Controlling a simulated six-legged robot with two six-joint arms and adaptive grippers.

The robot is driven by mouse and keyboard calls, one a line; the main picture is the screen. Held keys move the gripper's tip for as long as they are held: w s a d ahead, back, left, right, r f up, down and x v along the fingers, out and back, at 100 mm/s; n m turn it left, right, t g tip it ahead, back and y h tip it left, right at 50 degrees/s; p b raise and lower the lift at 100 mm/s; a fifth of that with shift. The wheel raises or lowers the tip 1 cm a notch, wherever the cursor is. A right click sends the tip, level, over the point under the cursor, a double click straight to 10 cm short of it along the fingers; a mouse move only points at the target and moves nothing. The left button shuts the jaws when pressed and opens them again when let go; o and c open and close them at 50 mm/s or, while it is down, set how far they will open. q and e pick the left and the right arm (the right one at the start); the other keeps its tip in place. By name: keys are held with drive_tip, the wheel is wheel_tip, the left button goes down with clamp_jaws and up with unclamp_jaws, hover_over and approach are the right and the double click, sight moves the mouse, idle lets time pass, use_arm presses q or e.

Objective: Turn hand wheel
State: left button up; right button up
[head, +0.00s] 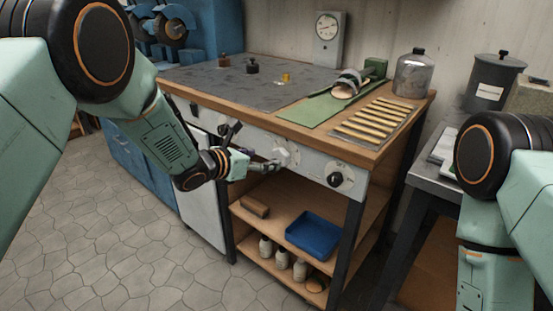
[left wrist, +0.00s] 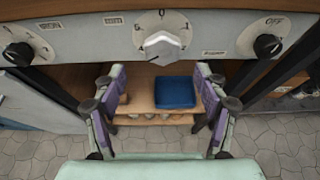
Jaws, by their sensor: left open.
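A white faceted knob (left wrist: 162,46) sits on a round dial marked 0 in the bench's front panel. It also shows in the head view (head: 284,155), partly behind my left gripper. My left gripper (head: 262,164) is in front of the panel. In the left wrist view its two fingers (left wrist: 158,76) are spread wide with nothing between them. The knob lies ahead, between the finger directions, and looks apart from them. I cannot make out a spoked hand wheel. My right gripper is out of view.
Black knobs flank the white one: one on the right (left wrist: 267,46) under OFF, one on the left (left wrist: 18,54). The bench (head: 400,128) carries a green mat (head: 310,110) and a row of tools (head: 372,119). A blue tray (head: 313,232) stands on the shelf below.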

sight(279, 158)
use_arm(q)
drive_tip(key=shift+b+x, duration=0.5)
drive_tip(key=shift+x, duration=2.95)
drive_tip(key=shift+s+d, duration=0.1)
drive_tip(key=shift+s, duration=0.1)
drive_tip(key=shift+c, duration=0.2)
drive_tip(key=c, duration=1.1)
